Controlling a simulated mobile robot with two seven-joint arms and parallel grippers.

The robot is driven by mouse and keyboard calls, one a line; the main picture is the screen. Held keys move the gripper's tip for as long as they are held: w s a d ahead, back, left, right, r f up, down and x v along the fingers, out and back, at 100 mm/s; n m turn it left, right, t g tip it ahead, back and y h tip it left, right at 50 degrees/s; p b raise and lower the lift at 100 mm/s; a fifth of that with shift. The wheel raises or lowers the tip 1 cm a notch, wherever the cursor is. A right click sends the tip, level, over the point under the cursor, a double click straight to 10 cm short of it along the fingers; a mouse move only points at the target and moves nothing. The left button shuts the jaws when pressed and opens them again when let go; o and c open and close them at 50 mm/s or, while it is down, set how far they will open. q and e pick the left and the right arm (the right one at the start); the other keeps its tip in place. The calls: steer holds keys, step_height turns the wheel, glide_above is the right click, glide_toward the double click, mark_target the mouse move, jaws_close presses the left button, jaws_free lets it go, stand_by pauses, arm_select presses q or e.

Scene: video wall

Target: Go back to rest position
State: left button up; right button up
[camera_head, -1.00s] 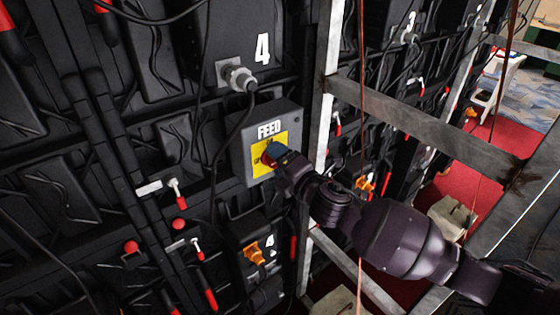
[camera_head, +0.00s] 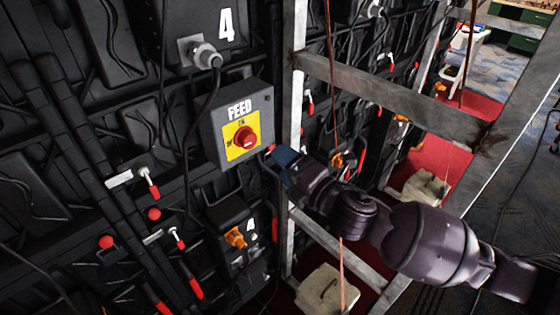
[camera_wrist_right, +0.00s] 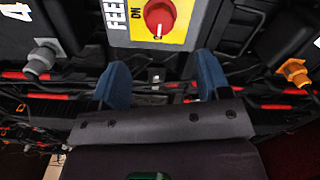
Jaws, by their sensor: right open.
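My right gripper (camera_head: 277,158) is at the lower right of the grey FEED box (camera_head: 262,106) and apart from its switch. The box has a yellow plate with a red rotary knob (camera_head: 246,137). In the right wrist view, the gripper's two blue fingertips (camera_wrist_right: 158,82) stand wide apart with nothing between them. The red knob (camera_wrist_right: 160,17) shows beyond them at the top, beside the word ON. My left gripper is not in view.
A metal frame with a post (camera_head: 296,120) and a crossbar (camera_head: 390,95) stands close around my right arm. Hanging cables and black panels (camera_head: 60,200) with red-handled latches fill the left. A pale block (camera_head: 328,290) sits low on the red floor.

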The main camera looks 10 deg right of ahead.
stand_by(0.5)
steer(key=s+d+f+m+t+h, duration=0.1)
steer(key=d+f+m+h, duration=0.3)
steer(key=m, duration=0.5)
steer(key=d+f+m+h, duration=0.1)
steer(key=d+f+m, duration=0.5)
steer(key=m, duration=0.4)
steer(key=s+d+f+m+g+h, duration=0.2)
steer(key=s+d+f+m+h, duration=0.1)
steer(key=s+f, duration=0.6)
steer(key=s+d+f+m+g+h+b, duration=0.1)
steer(key=s+d+f+m+g+h, duration=0.1)
steer(key=s+d+f+m, duration=0.3)
steer(key=s+d+f, duration=0.3)
steer(key=s+f, duration=0.1)
steer(key=s, duration=0.1)
steer(key=shift+s+f+h+b, duration=0.2)
steer(key=shift+h+b, duration=0.1)
steer(key=shift+h, duration=0.1)
